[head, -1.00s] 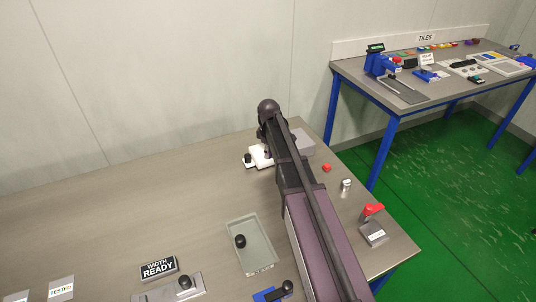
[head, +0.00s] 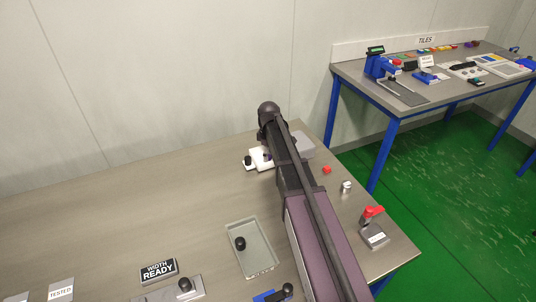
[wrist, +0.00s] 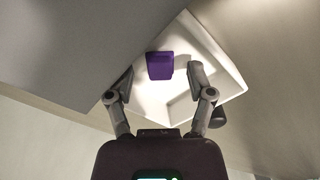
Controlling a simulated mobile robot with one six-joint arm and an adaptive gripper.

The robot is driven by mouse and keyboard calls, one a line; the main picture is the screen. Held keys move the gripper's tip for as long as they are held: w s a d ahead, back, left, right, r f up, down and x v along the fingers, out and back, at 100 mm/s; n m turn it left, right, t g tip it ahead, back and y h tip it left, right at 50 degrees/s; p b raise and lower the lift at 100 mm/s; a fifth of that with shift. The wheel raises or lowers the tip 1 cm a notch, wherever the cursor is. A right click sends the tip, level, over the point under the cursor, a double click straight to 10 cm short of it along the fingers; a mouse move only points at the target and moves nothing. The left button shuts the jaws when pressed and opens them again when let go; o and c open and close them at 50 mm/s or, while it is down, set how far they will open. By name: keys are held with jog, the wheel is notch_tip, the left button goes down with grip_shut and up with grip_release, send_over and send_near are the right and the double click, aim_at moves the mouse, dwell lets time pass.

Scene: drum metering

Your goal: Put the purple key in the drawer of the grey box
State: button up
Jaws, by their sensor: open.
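The purple key (wrist: 160,65) shows as a small purple block inside the open white drawer (wrist: 222,70) in the wrist view. The grey box (head: 304,144) stands at the table's far end, partly hidden by my arm. The drawer's black knob (head: 248,161) is at the left.
A grey tray (head: 263,266) with a black knob inside stands in the middle of the table. A red button (head: 327,170), a small metal piece (head: 346,187) and a red-handled device (head: 373,230) are right of my arm.

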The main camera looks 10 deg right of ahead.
notch_tip(320, 180, up, 12)
jog(key=p, duration=1.2)
jog(key=shift+s, duration=0.15)
dwell(0.6)
jog(key=s+a+m, duration=0.1)
jog(key=s+m, duration=1)
jog(key=s, duration=1.2)
jog(key=shift+a, duration=0.25)
